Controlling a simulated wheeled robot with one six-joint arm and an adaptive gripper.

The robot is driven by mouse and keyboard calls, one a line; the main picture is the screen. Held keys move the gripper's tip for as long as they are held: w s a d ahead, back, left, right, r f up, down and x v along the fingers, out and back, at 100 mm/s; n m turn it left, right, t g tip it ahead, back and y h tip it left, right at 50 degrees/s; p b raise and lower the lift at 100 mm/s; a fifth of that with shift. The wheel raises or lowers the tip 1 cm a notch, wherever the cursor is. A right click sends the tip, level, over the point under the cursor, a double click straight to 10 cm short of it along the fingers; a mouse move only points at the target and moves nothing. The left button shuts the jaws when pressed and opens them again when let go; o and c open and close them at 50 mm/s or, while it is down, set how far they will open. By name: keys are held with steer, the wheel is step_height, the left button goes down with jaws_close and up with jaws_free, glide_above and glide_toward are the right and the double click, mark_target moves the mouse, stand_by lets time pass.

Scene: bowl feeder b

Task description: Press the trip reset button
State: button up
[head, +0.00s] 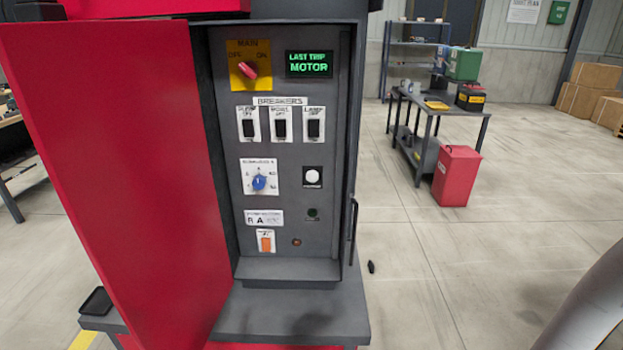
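The control panel (228,150) sits inside an open cabinet with its red door swung out to the left. A white round button (313,176) on a dark plate is at the panel's right middle; its small label is too blurred to read, so I cannot tell for sure that it is the trip reset. A green-lit display (309,64) reads "LAST TRIP MOTOR". A small dark green round part (312,213) and a small orange-brown one (296,242) sit lower down. My gripper is not in view.
A red MAIN knob (248,70), three breaker switches (282,126), a blue dial (259,182) and an orange switch (266,242) share the panel. The red door (120,180) blocks the left side. A workbench (436,108) and red bin (457,176) stand back right; floor between is mostly clear.

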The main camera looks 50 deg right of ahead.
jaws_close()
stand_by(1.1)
